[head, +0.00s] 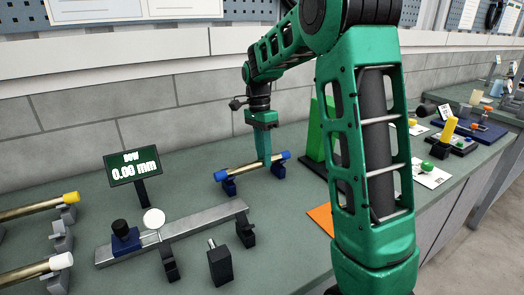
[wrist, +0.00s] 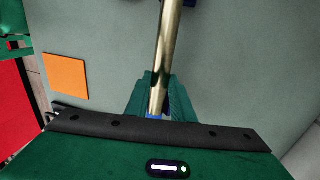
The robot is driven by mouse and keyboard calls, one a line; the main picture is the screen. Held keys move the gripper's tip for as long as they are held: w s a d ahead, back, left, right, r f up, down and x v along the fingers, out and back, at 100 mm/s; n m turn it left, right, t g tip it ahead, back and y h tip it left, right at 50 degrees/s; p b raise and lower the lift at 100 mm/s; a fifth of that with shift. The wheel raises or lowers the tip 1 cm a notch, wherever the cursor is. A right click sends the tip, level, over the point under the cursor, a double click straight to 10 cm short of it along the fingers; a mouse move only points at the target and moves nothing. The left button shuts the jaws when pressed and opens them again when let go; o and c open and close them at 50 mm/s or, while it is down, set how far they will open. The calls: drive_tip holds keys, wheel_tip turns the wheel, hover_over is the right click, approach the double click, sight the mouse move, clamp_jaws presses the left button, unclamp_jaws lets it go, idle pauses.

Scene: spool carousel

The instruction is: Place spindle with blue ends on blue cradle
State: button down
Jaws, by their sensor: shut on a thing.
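The spindle with blue ends (head: 240,172) is a brass rod with a blue cap at each end, lying about level in the head view. The blue cradle (head: 230,187) has two dark blue supports, one under each end of the spindle. The spindle lies in or just over them; I cannot tell whether it touches. In the wrist view the brass rod (wrist: 169,40) runs between the green fingers (wrist: 160,95), and its near end is mostly hidden by my gripper body.
A display reading 0.00 mm (head: 134,166) stands behind a grey gauge rail (head: 190,223). Rods with yellow (head: 71,197) and white (head: 61,261) ends lie at left. A green wedge (head: 316,140) and an orange square (head: 321,217) are to the right; the square also shows in the wrist view (wrist: 66,76).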

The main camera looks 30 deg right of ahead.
drive_tip(key=c, duration=1.5)
unclamp_jaws()
drive_tip(key=shift+c, duration=0.2)
wheel_tip(320, 180, up, 12)
drive_tip(key=w, duration=0.2)
drive_tip(key=s+d+f+n+t, duration=0.1)
drive_tip(key=s+d+f+n, duration=0.15)
drive_tip(key=s, duration=0.65)
drive_tip(key=s+d+f+n, duration=0.15)
drive_tip(key=s+n, duration=0.25)
drive_tip(key=s, duration=0.6)
drive_tip(key=s+f+n, duration=0.1)
drive_tip(key=s+f, duration=0.2)
drive_tip(key=s, duration=0.2)
drive_tip(key=s+a+f+n, duration=0.1)
drive_tip(key=s+f+n, duration=0.1)
drive_tip(key=s, duration=0.3)
drive_tip(key=s+f+n+t, duration=0.1)
drive_tip(key=s+f+n, duration=0.1)
drive_tip(key=s+f, duration=0.2)
drive_tip(key=shift+s+a+f, duration=0.15)
drive_tip(key=shift+s+a, duration=0.05)
drive_tip(key=shift+s, duration=0.25)
drive_tip(key=shift+s+a+f, duration=0.1)
drive_tip(key=shift+s+a, duration=0.05)
drive_tip(key=shift+s, duration=0.3)
